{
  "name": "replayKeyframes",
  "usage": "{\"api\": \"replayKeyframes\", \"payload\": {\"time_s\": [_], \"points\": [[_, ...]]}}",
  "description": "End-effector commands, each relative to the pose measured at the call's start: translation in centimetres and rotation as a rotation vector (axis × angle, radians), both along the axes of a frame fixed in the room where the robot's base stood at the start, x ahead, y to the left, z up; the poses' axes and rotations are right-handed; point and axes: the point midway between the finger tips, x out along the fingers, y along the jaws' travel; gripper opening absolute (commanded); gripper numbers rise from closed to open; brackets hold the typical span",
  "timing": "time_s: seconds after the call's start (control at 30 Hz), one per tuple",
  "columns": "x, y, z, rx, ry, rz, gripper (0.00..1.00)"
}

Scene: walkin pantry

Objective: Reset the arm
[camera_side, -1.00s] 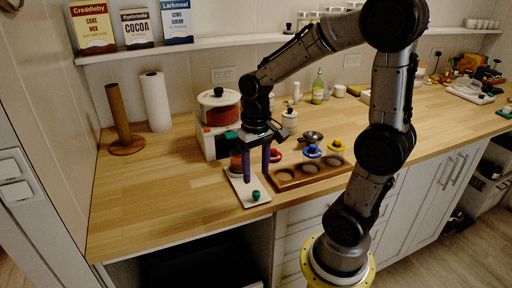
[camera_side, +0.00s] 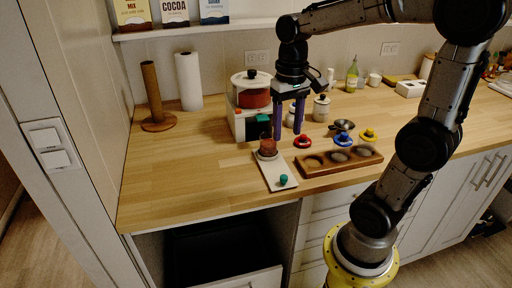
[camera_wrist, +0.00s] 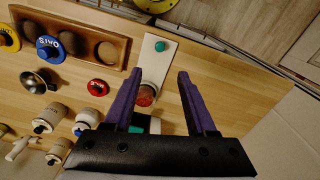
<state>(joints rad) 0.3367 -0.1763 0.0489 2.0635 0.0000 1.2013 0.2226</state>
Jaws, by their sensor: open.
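My gripper (camera_side: 285,136) is open and empty, its purple fingers pointing down above the counter. In the wrist view the fingers of my gripper (camera_wrist: 157,72) are spread apart. Between them, farther below, a small jar with reddish contents (camera_wrist: 146,96) stands on a white board (camera_wrist: 153,64) with a green knob. In the side view the jar (camera_side: 267,146) stands at the back end of the white board (camera_side: 276,175).
A white appliance with a red container (camera_side: 250,92) stands behind. A paper towel roll (camera_side: 188,82) is left.

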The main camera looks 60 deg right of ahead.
Motion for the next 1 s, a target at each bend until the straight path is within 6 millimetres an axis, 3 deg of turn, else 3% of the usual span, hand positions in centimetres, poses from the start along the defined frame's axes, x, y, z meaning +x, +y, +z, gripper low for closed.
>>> {"api": "replayKeyframes", "payload": {"time_s": [0.17, 0.3, 0.5, 0.73, 1.0], "points": [[-0.7, 2.0, 1.7, -0.021, -0.068, 0.070, 0.57], [-3.2, 4.9, 2.6, -0.049, -0.180, 0.189, 0.57], [-6.7, 7.7, 2.0, -0.087, -0.359, 0.387, 0.57], [-8.1, 8.5, -0.1, -0.126, -0.461, 0.525, 0.57], [-7.6, 8.4, 0.0, -0.138, -0.476, 0.550, 0.57]]}}
